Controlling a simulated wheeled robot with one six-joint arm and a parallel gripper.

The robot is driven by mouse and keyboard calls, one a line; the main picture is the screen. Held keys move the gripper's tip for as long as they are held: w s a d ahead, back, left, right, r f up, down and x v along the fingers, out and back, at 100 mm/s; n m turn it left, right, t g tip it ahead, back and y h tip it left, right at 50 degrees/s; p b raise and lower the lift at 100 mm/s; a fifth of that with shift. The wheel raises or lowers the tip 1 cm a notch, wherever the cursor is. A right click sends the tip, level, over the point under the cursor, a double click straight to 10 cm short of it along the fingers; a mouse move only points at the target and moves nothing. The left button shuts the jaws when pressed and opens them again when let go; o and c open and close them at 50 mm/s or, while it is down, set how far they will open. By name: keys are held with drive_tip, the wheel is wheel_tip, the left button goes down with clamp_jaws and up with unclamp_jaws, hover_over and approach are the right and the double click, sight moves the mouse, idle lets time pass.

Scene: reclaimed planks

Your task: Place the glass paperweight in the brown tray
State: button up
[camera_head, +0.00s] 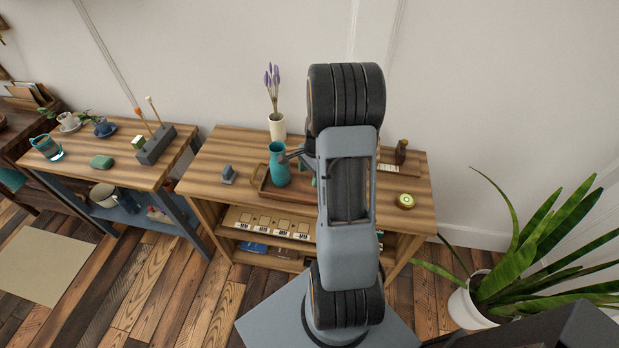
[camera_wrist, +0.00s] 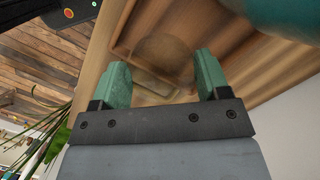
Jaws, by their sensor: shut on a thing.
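The brown tray (camera_head: 266,186) lies on the middle wooden table, partly hidden behind my arm. In the wrist view its wooden wall (camera_wrist: 122,42) and floor show beyond my fingers. My gripper (camera_wrist: 162,62) has its green fingers apart, shut on a see-through rounded thing, which I take for the glass paperweight (camera_wrist: 160,50). Its outline is faint against the wood, and I cannot tell whether it touches the tray floor. In the head view my arm hides the paperweight and most of the gripper.
A teal vase (camera_head: 279,168) stands at the tray, close to my gripper; it also shows in the wrist view (camera_wrist: 285,16). A white vase with lavender (camera_head: 277,126) stands behind. A grey object (camera_head: 228,174) is left, a round green-topped item (camera_head: 405,201) right.

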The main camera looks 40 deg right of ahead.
sight(309, 173)
drive_tip(key=shift+w+d+f, duration=0.25)
drive_tip(key=shift+w+f, duration=0.3)
drive_tip(key=shift+f, duration=0.2)
drive_tip(key=shift+w+d+f, duration=0.25)
drive_tip(key=shift+w+f, duration=0.3)
drive_tip(key=shift+f, duration=0.2)
drive_tip(key=shift+f+p, duration=0.4)
drive_tip(key=shift+f, duration=1.05)
drive_tip(key=shift+f, duration=0.15)
drive_tip(key=o, duration=0.8)
drive_tip(key=shift+o, duration=0.2)
